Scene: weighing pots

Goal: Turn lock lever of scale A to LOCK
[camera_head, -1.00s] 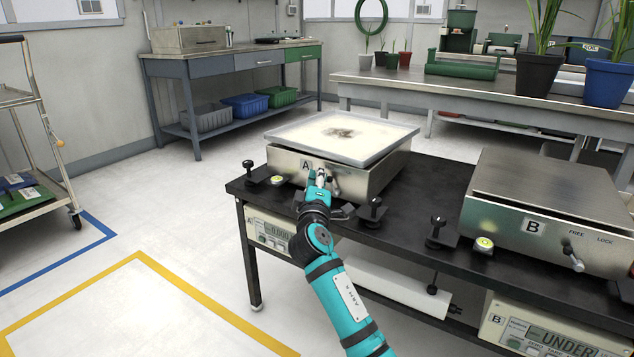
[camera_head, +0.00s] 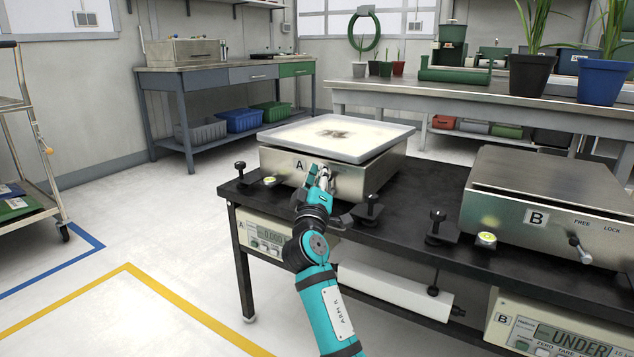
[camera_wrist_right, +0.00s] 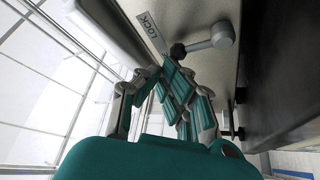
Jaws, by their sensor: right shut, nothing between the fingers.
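Scale A (camera_head: 279,163) is a steel box with a white-topped pan, on the left of the black bench. My right gripper (camera_head: 321,176) is at its front face, right of the "A" label, fingers shut and empty. It covers part of the lever area in the head view. In the right wrist view, the lock lever (camera_wrist_right: 205,43) is a grey metal arm with a dark knob, angled toward the left. The LOCK label (camera_wrist_right: 152,32) is beyond the knob, with a gap between. The closed fingers (camera_wrist_right: 177,80) are just below the knob; contact is unclear. My left gripper is not in view.
Scale B (camera_head: 515,190) stands to the right, with its own lever (camera_head: 580,248). Black clamp screws (camera_head: 368,207) stand along the bench's front edge. Scale A's display (camera_head: 265,237) is below the bench top.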

